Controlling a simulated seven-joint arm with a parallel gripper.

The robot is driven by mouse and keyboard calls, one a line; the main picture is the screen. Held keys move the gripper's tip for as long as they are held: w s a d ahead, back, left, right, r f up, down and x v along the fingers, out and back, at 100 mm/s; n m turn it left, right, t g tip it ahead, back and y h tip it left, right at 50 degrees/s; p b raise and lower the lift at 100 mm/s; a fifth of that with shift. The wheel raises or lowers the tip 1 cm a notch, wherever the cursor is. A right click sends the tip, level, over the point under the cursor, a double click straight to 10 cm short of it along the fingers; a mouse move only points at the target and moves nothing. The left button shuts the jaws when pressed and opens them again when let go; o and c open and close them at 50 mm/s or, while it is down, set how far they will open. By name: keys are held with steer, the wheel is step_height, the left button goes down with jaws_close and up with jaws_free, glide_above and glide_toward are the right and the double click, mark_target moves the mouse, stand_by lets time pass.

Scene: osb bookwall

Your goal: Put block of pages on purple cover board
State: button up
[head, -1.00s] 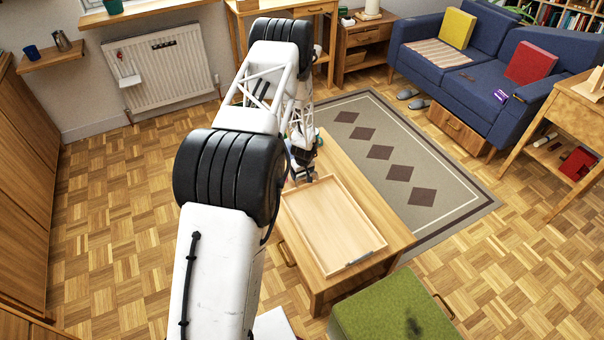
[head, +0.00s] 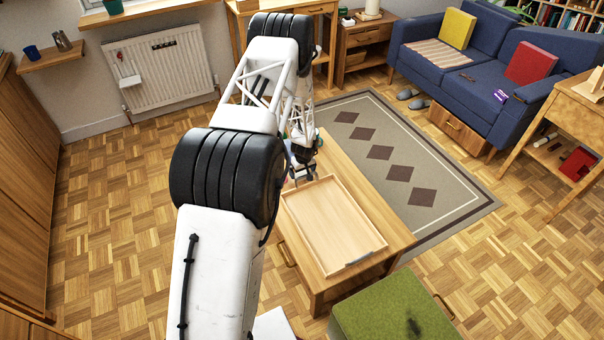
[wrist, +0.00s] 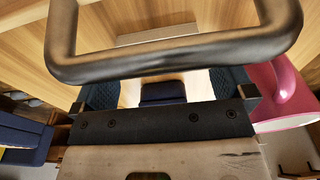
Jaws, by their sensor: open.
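My gripper (head: 302,172) is over the far left part of the low wooden table in the head view, partly hidden by my arm. In the wrist view its two dark padded fingers (wrist: 163,86) stand apart. A small dark blue thing (wrist: 163,95) shows in the gap between them; I cannot tell what it is or whether it is touched. I cannot make out a block of pages. I cannot identify the purple cover board; a small purple item (head: 501,96) lies on the sofa seat, too small to tell.
A shallow wooden tray (head: 352,246) sits on the low table (head: 385,222). A pink mug-like thing (wrist: 283,100) is close to the gripper's right side in the wrist view. A green stool (head: 395,312) stands before the table, and a blue sofa (head: 470,90) beyond the rug.

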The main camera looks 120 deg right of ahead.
mark_target(304, 173)
step_height(304, 173, up, 10)
steer(key=a, duration=0.1)
stand_by(0.6)
steer(key=shift+a+r, duration=0.1)
stand_by(0.3)
steer(key=c, duration=0.6)
steer(key=f+m, duration=0.1)
steer(key=m, duration=0.3)
steer(key=d+f+m, duration=0.1)
steer(key=m, duration=0.4)
steer(key=s+f+m+t+y, duration=0.1)
steer(key=m, duration=0.4)
steer(key=shift+d+f, duration=0.2)
steer(key=shift+f, duration=0.05)
steer(key=m, duration=0.2)
steer(key=f+m, duration=0.1)
steer(key=m, duration=0.1)
steer(key=shift+s+d, duration=0.1)
